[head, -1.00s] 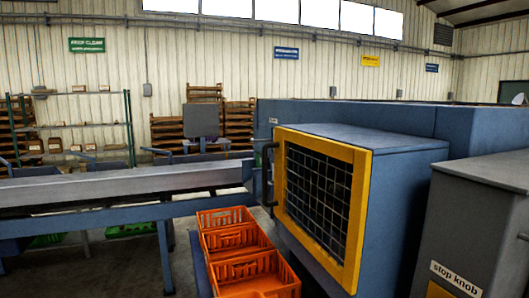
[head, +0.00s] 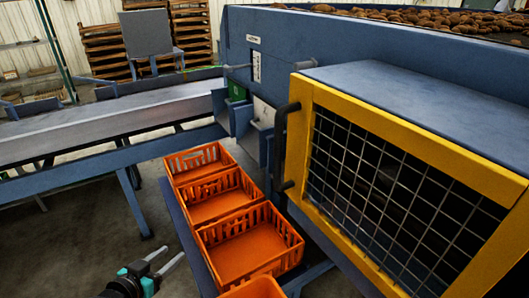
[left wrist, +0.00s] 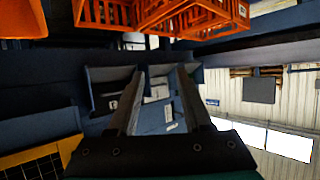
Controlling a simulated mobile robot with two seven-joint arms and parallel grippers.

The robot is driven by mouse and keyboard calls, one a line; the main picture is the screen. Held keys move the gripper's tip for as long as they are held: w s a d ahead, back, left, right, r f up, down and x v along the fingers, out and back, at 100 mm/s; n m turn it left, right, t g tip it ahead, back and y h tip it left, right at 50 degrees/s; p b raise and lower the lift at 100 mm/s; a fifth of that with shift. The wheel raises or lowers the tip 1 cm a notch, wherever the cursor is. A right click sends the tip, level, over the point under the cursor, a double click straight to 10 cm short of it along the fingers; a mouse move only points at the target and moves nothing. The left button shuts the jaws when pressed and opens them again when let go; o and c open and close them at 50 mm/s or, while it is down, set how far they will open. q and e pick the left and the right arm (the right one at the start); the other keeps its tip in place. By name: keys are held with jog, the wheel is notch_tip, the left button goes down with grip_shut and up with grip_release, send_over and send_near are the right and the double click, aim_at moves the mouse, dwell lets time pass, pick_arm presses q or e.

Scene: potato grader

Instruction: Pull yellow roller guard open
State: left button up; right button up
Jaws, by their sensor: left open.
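The yellow roller guard (head: 313,205) is a yellow frame with a wire mesh panel on the front of a blue housing, at the right of the head view. It looks shut against the housing. A dark bar handle (head: 281,150) stands on its left edge. My left gripper (head: 165,262) is low at the bottom left of the head view, left of the orange crates and well apart from the handle. Its two fingers are spread and empty. In the left wrist view the open fingers (left wrist: 157,88) show, and a corner of the yellow frame (left wrist: 40,150) is at lower left. My right gripper is not visible.
Orange crates (head: 222,201) stand in a row on a blue stand between my left gripper and the guard. A grey conveyor (head: 110,118) runs in from the left. Potatoes (head: 440,18) lie on top of the machine. Floor at lower left is clear.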

pick_arm(q)
jog(key=d+r+m+t+h+p, duration=0.1)
jog(key=d+r+h, duration=0.15)
jog(key=r, duration=0.65)
jog(key=d+r+m+h+p, duration=0.2)
jog(key=d+r, duration=0.2)
jog(key=r, duration=0.6)
jog(key=m+g+h+p, duration=0.1)
jog(key=m+h+p, duration=0.15)
jog(key=h, duration=0.25)
send_near(275, 132)
jog(key=shift+m, duration=0.25)
jog(key=p+x, duration=0.4)
jog(key=x, duration=0.5)
jog(key=shift+w+d+r, duration=0.1)
jog(key=shift+w+d, duration=0.1)
jog(key=shift+d, duration=0.05)
jog(key=shift+w+d, duration=0.45)
grip_shut()
